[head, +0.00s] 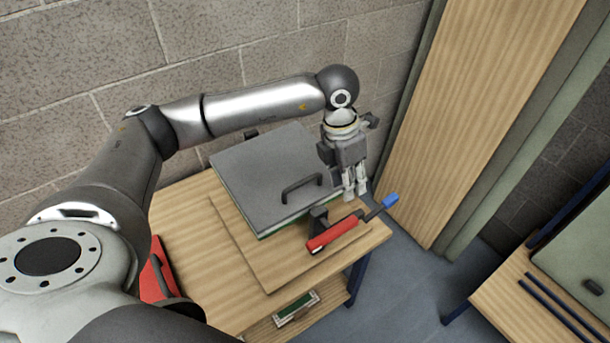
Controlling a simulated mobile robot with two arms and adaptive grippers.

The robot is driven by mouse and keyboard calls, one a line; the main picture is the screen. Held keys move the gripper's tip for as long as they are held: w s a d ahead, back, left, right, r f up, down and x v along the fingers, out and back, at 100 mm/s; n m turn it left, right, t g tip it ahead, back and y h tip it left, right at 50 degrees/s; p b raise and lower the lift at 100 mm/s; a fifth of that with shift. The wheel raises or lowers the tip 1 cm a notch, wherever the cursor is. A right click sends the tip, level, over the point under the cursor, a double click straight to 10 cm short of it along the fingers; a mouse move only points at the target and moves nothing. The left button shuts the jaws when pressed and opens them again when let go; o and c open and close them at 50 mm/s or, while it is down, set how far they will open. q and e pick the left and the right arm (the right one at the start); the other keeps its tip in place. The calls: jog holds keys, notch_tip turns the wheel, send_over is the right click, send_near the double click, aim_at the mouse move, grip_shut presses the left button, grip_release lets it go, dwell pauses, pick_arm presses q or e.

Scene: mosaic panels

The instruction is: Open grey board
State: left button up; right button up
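The grey board (258,172) is a flat square panel lying closed on the wooden table, with a thin green edge under its front side. A black bar handle (301,187) stands up near its front right part. My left gripper (355,195) points down just past the board's right side, to the right of the handle and apart from it. Its two fingers look close together and nothing shows between them; how far they are open is unclear. My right gripper is not in view.
A red clamp (332,234) with a blue-tipped lever (390,200) sits at the table's front right, close below my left gripper. A wooden door (470,110) stands at the right. Another table (530,300) is at lower right. A brick wall (220,50) is behind.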

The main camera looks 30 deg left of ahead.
aim_at(304, 180)
pick_arm(q)
jog(key=a+r+n+y, duration=0.2)
jog(key=a+r+y, duration=0.15)
jog(key=a, duration=0.65)
jog(key=f+p, duration=0.1)
jog(key=f, duration=0.2)
jog(key=w+a+f+p, duration=0.1)
jog(key=f, duration=0.2)
jog(key=f+p, duration=0.1)
jog(key=f, duration=0.3)
jog(key=shift+w+a, duration=0.3)
jog(key=shift+a, duration=0.1)
jog(key=shift+w+f+m, duration=0.1)
jog(key=shift+f+m, duration=0.2)
jog(key=shift+f, duration=0.3)
grip_shut()
